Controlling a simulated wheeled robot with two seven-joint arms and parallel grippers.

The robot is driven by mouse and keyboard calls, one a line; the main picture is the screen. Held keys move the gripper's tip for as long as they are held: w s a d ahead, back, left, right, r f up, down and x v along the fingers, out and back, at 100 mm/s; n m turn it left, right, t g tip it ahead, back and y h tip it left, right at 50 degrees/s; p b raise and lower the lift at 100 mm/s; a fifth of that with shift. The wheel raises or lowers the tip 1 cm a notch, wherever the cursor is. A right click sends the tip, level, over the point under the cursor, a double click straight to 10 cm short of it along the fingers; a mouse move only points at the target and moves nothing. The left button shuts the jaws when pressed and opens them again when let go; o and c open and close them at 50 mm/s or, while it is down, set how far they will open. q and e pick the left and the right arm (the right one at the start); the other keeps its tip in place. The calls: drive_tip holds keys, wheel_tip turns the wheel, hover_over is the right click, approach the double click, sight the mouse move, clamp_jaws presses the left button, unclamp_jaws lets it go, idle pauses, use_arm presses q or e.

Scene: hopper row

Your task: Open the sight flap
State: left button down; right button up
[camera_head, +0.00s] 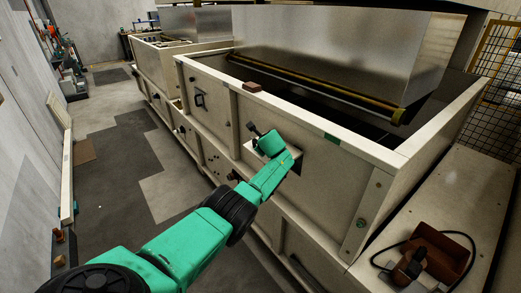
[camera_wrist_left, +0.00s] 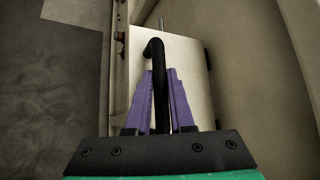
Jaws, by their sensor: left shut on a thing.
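The sight flap (camera_wrist_left: 190,62) is a pale panel in the left wrist view. A black hooked handle (camera_wrist_left: 154,52) stands out in front of it. My left gripper (camera_wrist_left: 160,78) has its purple fingers closed on both sides of the handle's stem. In the head view, my green left arm reaches to the side of the near hopper, and its wrist covers much of the flap (camera_head: 287,151). The flap seems to stand out from the wall, with a dark gap beside it; how far it is open is hard to tell. My right gripper is out of view.
The near hopper (camera_head: 330,172) has a long pale side wall with small fittings. A brown block (camera_head: 252,87) sits on its rim. A brown tray (camera_head: 440,255) with a cable lies on a ledge at right. The floor aisle (camera_head: 110,190) at left is clear.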

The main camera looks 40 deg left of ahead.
use_arm(q)
drive_tip(key=shift+w+d+r, duration=0.1)
drive_tip(key=shift+w+r, duration=0.1)
drive_tip(key=shift+r, duration=0.2)
drive_tip(key=c, duration=0.9)
unclamp_jaws()
drive_tip(key=shift+o, duration=0.6)
drive_tip(key=shift+w+f, duration=0.25)
drive_tip(key=shift+f, duration=0.1)
drive_tip(key=shift+s+d+r+p, duration=0.25)
drive_tip(key=shift+r+p, duration=0.2)
drive_tip(key=shift+p, duration=0.25)
drive_tip(key=p+v, duration=0.2)
drive_tip(key=p, duration=0.1)
drive_tip(key=shift+s+r, duration=0.15)
drive_tip(key=shift+r, duration=0.05)
drive_tip(key=v, duration=1.1)
drive_tip(key=shift+d, duration=0.15)
drive_tip(key=shift+f, duration=0.1)
